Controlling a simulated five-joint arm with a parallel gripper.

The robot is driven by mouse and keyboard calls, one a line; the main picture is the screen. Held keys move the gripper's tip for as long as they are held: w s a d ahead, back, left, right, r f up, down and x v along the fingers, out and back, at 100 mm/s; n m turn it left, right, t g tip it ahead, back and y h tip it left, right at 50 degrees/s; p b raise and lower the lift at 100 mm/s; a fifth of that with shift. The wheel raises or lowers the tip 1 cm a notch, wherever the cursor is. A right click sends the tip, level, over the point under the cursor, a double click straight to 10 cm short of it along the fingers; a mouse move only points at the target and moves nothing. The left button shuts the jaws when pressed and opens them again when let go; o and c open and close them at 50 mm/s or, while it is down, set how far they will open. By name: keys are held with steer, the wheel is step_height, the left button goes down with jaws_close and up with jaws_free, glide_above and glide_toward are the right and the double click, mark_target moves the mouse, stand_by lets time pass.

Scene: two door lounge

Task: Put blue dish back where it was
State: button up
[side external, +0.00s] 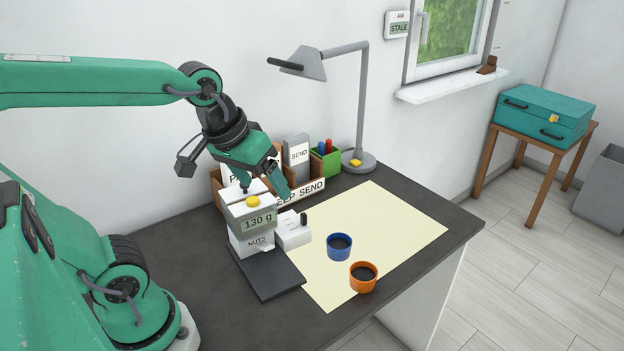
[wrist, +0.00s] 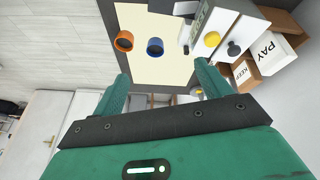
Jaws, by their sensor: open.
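The blue dish (side external: 339,246) is a small round cup with dark contents. It stands upright on the pale yellow mat (side external: 400,216), and it also shows in the wrist view (wrist: 155,46). An orange dish (side external: 362,278), also with dark contents, stands just in front of it near the mat's front edge. My gripper (side external: 283,177) is open and empty. It is raised above the back of the desk, near the white dispenser, apart from the blue dish. In the wrist view my two fingers (wrist: 163,84) stand apart with nothing between them.
A white dispenser (side external: 258,238) labelled "130 g" and "NUTS" has a yellow button and a dark plate in front. Behind it are a wooden organiser (side external: 299,196), a green pen cup (side external: 325,162) and a grey lamp (side external: 362,100). The mat's right part is clear.

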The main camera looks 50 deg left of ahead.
steer(key=s+m, duration=0.1)
steer(key=s, duration=0.1)
steer(key=s+m+t, duration=0.1)
steer(key=m, duration=0.1)
steer(key=shift+s+f, duration=0.2)
steer(key=shift+s, duration=0.15)
stand_by(1.0)
